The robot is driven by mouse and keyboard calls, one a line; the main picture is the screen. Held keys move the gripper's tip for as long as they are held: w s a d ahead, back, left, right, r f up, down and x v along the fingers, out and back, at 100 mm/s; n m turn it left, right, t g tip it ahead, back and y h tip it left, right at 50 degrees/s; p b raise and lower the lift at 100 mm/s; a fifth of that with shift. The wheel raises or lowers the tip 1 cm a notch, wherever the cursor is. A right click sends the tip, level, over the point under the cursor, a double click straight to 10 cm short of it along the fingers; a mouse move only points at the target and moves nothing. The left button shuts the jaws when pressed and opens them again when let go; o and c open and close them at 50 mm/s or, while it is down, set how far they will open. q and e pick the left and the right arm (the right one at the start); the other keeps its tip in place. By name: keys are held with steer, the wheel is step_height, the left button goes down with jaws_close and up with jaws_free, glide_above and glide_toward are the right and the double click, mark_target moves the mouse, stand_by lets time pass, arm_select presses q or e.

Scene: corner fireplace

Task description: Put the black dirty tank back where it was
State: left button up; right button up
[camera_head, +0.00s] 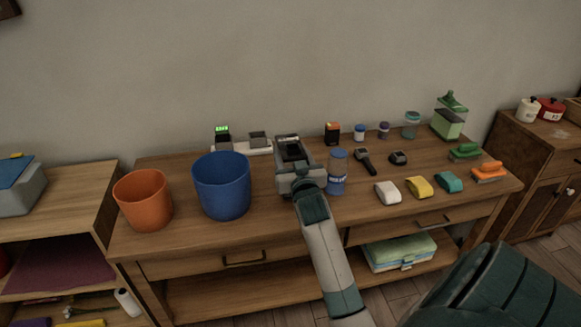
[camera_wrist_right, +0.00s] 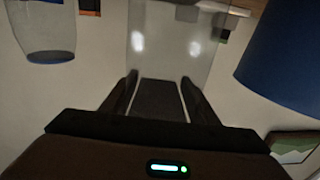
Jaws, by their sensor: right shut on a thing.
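My right gripper (camera_head: 291,152) is above the middle of the wooden table, reaching away toward the wall. It is shut on the black dirty tank (camera_head: 290,148), whose dark body shows between its fingers. In the right wrist view the tank (camera_wrist_right: 170,45) looks see-through, with a dark part between the two fingers (camera_wrist_right: 158,100). I cannot tell whether the tank touches the tabletop. A white base (camera_head: 262,151) lies just left of the gripper, holding a dark device with green lights (camera_head: 222,140) and a grey block (camera_head: 257,138). My left gripper is not in view.
A blue bucket (camera_head: 222,187) and orange bucket (camera_head: 143,200) stand left on the table (camera_head: 270,224). A blue bottle (camera_head: 337,172) stands close right of the gripper. Right are an orange-black box (camera_head: 332,133), dark tool (camera_head: 364,160), coloured sponges (camera_head: 419,187) and brushes (camera_head: 489,172).

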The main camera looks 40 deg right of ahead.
steer(key=shift+f, duration=0.4)
steer(key=shift+f, duration=1.9)
steer(key=o, duration=1.2)
steer(key=shift+o, duration=0.2)
steer(key=shift+a, duration=0.1)
